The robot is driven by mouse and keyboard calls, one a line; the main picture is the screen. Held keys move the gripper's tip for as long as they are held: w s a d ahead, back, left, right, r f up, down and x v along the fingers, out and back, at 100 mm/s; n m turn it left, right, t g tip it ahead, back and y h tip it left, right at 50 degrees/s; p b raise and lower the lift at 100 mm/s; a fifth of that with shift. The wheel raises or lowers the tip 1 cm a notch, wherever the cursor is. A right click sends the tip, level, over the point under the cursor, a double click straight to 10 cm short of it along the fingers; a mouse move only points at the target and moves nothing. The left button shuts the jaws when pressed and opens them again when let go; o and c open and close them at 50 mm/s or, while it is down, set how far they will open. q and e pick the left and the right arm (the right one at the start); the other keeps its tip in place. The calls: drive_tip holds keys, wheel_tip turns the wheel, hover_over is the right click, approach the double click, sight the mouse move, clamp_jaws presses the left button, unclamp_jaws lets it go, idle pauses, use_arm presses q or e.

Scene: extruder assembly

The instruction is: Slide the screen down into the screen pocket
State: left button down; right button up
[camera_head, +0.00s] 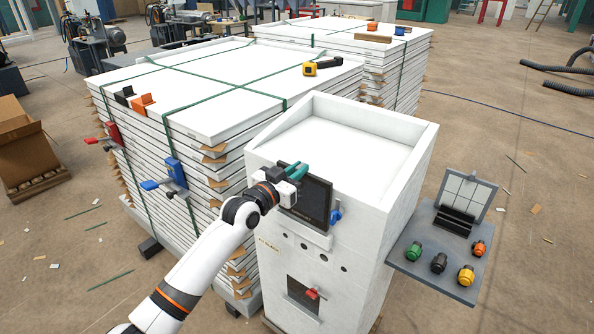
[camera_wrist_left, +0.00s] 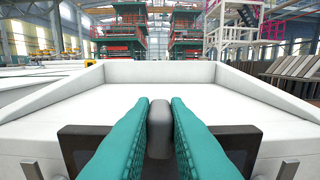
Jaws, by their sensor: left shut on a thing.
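The dark flat screen (camera_head: 310,202) stands roughly upright at the front of the white machine cabinet (camera_head: 410,190). My left gripper (camera_head: 296,170) has its teal fingers shut on the top middle of the screen. In the left wrist view a grey tab (camera_wrist_left: 160,125) sits between the fingers, and the screen (camera_wrist_left: 75,148) shows dark on both sides of them. A pale lip (camera_head: 300,232), which looks like the screen pocket, is just below the screen. I cannot tell whether the lower edge is inside it. My right gripper is not in view.
A blue part (camera_head: 336,214) is at the screen's right edge. A grey side shelf (camera_head: 425,270) holds several coloured knobs and a tilted panel. Strapped white stacks (camera_head: 190,85) stand close on the left. The cabinet's recessed top (camera_head: 350,140) is empty.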

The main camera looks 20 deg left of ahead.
use_arm(q)
drive_tip(key=shift+f+b, duration=2.05)
drive_tip(key=shift+f, duration=0.4)
drive_tip(key=c, duration=1.3)
unclamp_jaws()
drive_tip(key=shift+f, duration=0.1)
drive_tip(key=shift+s, duration=0.1)
drive_tip(key=b+v, duration=0.2)
drive_tip(key=v, duration=1)
